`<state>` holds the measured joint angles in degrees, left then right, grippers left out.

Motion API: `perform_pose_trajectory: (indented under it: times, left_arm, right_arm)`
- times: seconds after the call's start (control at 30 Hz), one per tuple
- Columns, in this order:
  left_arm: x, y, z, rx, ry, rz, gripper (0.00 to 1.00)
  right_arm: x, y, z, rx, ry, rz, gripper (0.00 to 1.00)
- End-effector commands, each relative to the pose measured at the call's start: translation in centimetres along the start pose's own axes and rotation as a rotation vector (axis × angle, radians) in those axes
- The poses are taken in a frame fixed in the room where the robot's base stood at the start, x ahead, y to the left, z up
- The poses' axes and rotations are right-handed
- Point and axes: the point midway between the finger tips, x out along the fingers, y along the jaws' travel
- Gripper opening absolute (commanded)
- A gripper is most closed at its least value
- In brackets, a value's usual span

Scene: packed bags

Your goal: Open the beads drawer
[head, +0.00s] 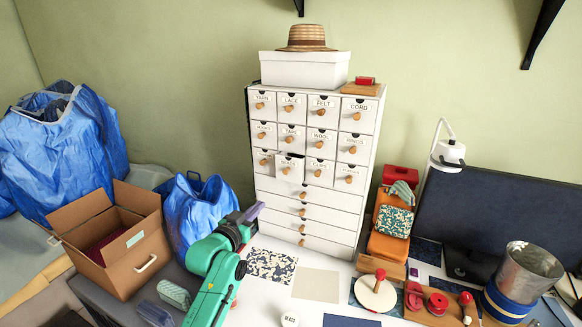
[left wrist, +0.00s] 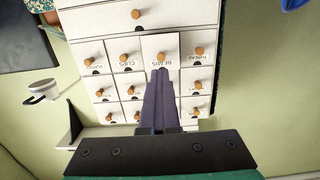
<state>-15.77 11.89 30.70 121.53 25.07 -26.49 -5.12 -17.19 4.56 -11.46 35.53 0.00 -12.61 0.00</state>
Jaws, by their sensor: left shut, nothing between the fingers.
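The beads drawer (head: 290,168) is the second from the left in the third row of small drawers in the white cabinet (head: 322,229). It stands a little out from its neighbours, with a dark gap at its top edge. In the left wrist view, upside down, the drawer front (left wrist: 171,42) with its "BEADS" label and round wooden knob also sticks out. My left gripper (head: 256,211) is shut and empty, below and left of the drawer in the head view. Its purple fingers (left wrist: 160,72) overlap the label's edge in the wrist view; I cannot tell whether they touch. My right gripper is not in view.
An open cardboard box (head: 145,255) and blue bags (head: 197,208) stand left of the cabinet. A spool stand (head: 376,297), orange case (head: 386,247), lamp (head: 448,153) and metal bucket (head: 526,275) are to the right. Flat fabric pieces (head: 271,265) lie in front.

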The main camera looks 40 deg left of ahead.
Motion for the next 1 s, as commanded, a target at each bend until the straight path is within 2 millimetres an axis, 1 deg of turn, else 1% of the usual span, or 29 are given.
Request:
perform_pose_trajectory:
  times: [0.3, 0.57, 0.6, 0.67, 0.7, 1.0]
  left_arm:
    - [-1.5, 0.0, 0.0, 0.0, 0.0, 0.0, 0.0]
    - [-1.5, 0.0, 0.1, 0.0, 0.0, 0.0, 0.01]
    - [-1.5, 0.0, 0.1, 0.0, 0.0, 0.0, 0.16]
    - [-1.5, 0.0, 0.1, 0.0, 0.0, 0.0, 0.39]
    - [-1.5, 0.0, 0.1, 0.0, 0.0, 0.0, 0.53]
    - [-1.6, 0.0, 0.1, 0.001, 0.0, 0.0, 0.53]
  right_arm:
    - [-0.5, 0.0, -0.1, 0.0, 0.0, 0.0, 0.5]
    - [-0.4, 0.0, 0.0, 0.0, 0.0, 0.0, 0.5]
    - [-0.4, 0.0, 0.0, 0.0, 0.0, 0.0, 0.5]
    - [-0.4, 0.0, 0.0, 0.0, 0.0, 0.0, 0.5]
    - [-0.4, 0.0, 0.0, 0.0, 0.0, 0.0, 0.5]
    - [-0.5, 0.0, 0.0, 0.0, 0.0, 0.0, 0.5]
